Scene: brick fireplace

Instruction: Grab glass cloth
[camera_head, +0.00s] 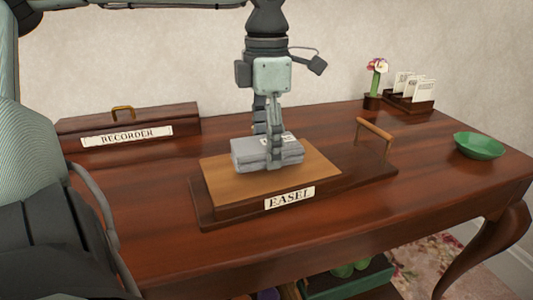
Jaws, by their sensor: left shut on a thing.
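The glass cloth (250,155) looks like a grey folded block with a small white label on top. It is at the easel (228,185), a wooden board on a dark base labelled "EASEL", in the middle of the table. My left gripper (271,160) comes down from above and is shut on the cloth, one finger in front of it and the other behind. I cannot tell whether the cloth touches the board or is just above it. My right gripper is not in view.
A closed box labelled "RECORDER" (127,137) stands at the back left of the table (300,245). A wooden handle (375,130) rises at the easel's right. A green bowl (479,146), a flower vase (374,100) and a card rack (409,103) stand on the right.

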